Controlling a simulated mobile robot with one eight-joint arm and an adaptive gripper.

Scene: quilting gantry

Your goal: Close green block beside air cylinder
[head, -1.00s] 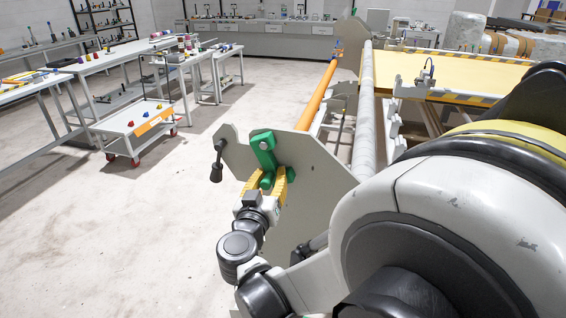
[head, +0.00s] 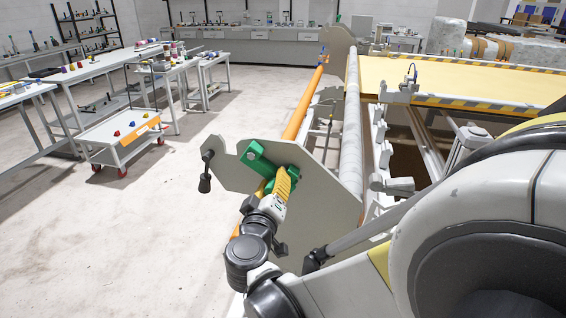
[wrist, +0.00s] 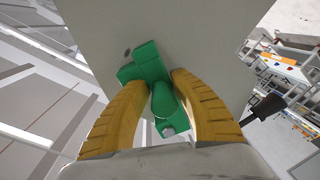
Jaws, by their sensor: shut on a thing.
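The green block (head: 263,161) is bolted to the face of a grey end plate (head: 322,200) on the gantry and slants down to the right in the head view. My gripper (head: 276,182) has yellow ribbed fingers shut on the lower part of the block. In the wrist view the green block (wrist: 147,64) lies against the plate, with its rounded part between the two fingers. A grey rod-like cylinder (head: 352,232) with a dark end runs to the right of the gripper; I cannot tell for sure that it is the air cylinder.
A black crank handle (head: 205,172) sticks out at the plate's left edge. An orange bar (head: 305,105) and a pale roller (head: 351,120) run back from the plate. A white cart (head: 122,135) stands at left. The floor between is clear.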

